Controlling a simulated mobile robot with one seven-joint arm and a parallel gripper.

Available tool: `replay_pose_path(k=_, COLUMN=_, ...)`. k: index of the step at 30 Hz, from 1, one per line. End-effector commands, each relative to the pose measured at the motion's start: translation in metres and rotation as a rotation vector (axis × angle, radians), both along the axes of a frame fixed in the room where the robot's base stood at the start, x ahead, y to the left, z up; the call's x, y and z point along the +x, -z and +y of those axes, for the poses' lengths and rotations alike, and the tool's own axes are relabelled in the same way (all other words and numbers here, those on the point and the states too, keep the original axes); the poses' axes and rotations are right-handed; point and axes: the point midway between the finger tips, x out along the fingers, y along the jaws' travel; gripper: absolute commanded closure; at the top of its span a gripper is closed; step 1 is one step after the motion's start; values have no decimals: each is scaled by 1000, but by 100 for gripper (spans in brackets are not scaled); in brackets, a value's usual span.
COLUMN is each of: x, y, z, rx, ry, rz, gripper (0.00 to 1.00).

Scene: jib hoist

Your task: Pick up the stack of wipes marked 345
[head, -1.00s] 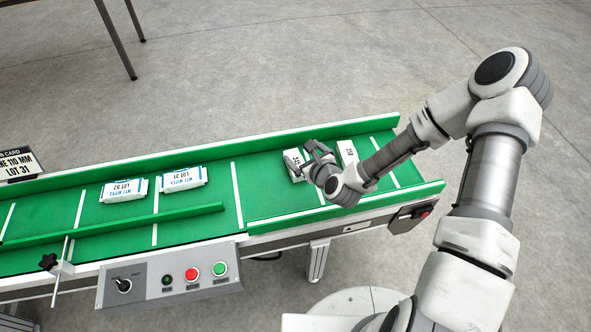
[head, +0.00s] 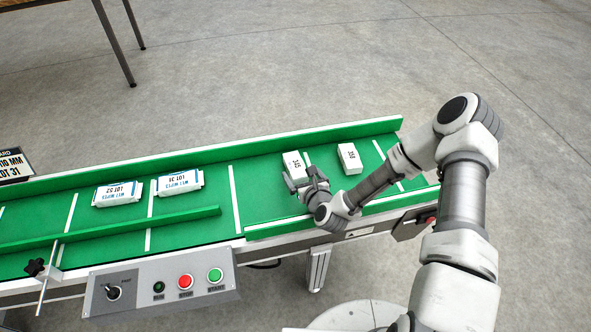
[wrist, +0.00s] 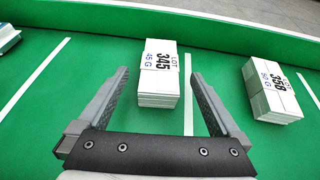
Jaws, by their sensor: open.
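The stack of wipes marked 345 (wrist: 158,88) is a white block of layered sheets with a printed band. It lies on the green belt, and it also shows in the head view (head: 293,163). My gripper (wrist: 161,80) is open, with one finger to the left of the stack and one to the right. The fingertips reach about level with the stack in the wrist view, with a gap on both sides. In the head view my gripper (head: 304,183) is close by the near end of the stack. I cannot tell its height above the belt.
A similar stack marked 358 (wrist: 272,91) lies to the right, also in the head view (head: 349,158). Two wipes packs, LOT 52 (head: 118,193) and LOT 31 (head: 180,183), lie left. A green side wall (head: 220,152) runs behind; a control box (head: 160,284) is in front.

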Motion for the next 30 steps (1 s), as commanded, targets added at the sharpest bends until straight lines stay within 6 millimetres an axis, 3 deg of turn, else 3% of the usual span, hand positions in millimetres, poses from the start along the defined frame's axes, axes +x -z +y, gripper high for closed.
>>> replay_pose_path(k=9, x=42, y=20, z=16, rx=-2, ry=-1, rz=-2, gripper=0)
replay_pose_path(k=19, x=47, y=21, z=19, rx=-1, ry=-1, rz=0, gripper=0)
replay_pose_path(k=30, x=47, y=21, z=18, rx=-1, ry=0, rz=0, gripper=65)
